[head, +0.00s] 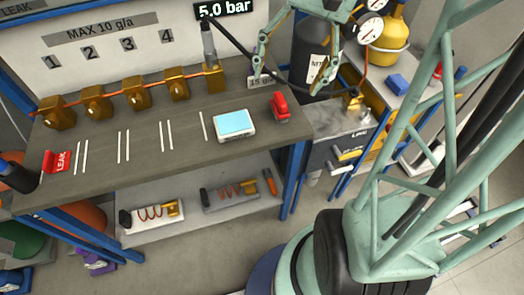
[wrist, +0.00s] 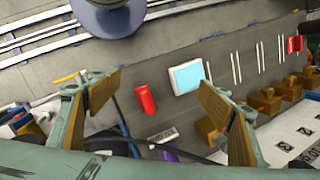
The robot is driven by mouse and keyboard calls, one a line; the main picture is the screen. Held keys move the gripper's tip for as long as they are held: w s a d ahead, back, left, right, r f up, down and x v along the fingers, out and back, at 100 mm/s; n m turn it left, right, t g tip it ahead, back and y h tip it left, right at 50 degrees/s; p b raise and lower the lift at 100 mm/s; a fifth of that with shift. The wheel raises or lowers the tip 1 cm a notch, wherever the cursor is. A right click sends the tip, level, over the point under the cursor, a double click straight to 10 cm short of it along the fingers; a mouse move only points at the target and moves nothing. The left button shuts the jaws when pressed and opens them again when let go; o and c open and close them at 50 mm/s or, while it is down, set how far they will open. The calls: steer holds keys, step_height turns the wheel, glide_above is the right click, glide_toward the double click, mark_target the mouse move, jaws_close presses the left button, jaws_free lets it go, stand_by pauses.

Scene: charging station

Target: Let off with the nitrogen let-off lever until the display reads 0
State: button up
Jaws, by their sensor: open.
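The display (head: 225,9) on the back panel reads 5.0 bar. My gripper (head: 288,86) is open and empty above the right end of the bench, in front of the dark cylinder (head: 312,45). In the wrist view, my gripper's two tan-padded fingers (wrist: 160,82) stand wide apart. A yellow lever-like handle (head: 349,154) shows on the grey box right of the bench, below and right of my gripper. A brass valve (head: 353,100) sits above that box. No label identifies the let-off lever clearly, so I cannot tell which part it is.
A red object (head: 281,106) and a white scale with a blue screen (head: 234,123) stand on the bench (head: 145,165) below my gripper. Several brass valves (head: 134,90) line its back. A black hose (head: 235,42) runs behind my gripper. A yellow cylinder (head: 385,42) stands at right.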

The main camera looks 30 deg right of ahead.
steer(key=s+d+f+m+t+y+p, duration=0.15)
steer(key=s+d+f+m+t, duration=0.3)
steer(key=f, duration=0.45)
steer(key=s+d+f+m+t+y, duration=0.1)
steer(key=s+d+f+m+y, duration=0.3)
steer(key=d+f, duration=0.45)
steer(key=s+d+f+m+t+y+p, duration=0.1)
steer(key=s+d+f+m+t+y, duration=0.15)
steer(key=d+f+m, duration=0.5)
steer(key=s+d+f+m+t+h, duration=0.1)
steer(key=s+f+m+t+h, duration=0.5)
steer(key=f, duration=0.5)
steer(key=m+t+h+p, duration=0.2)
steer(key=m+t+h, duration=0.2)
steer(key=m+h, duration=0.3)
glide_toward(343, 171)
step_height(343, 171, up, 3)
steer(key=s+a, duration=0.2)
steer(key=shift+s+f+m+g+h, duration=0.15)
steer(key=shift+s+f+m+h, duration=0.05)
steer(key=shift+f+m+h, duration=0.35)
steer(key=shift+s+f+m+g+h, duration=0.15)
steer(key=shift+f+m+h, duration=0.3)
steer(key=shift+f+h, duration=0.25)
steer(key=shift+w, duration=0.2)
steer(key=shift+b+x, duration=1.4)
steer(key=shift+x, duration=5.25)
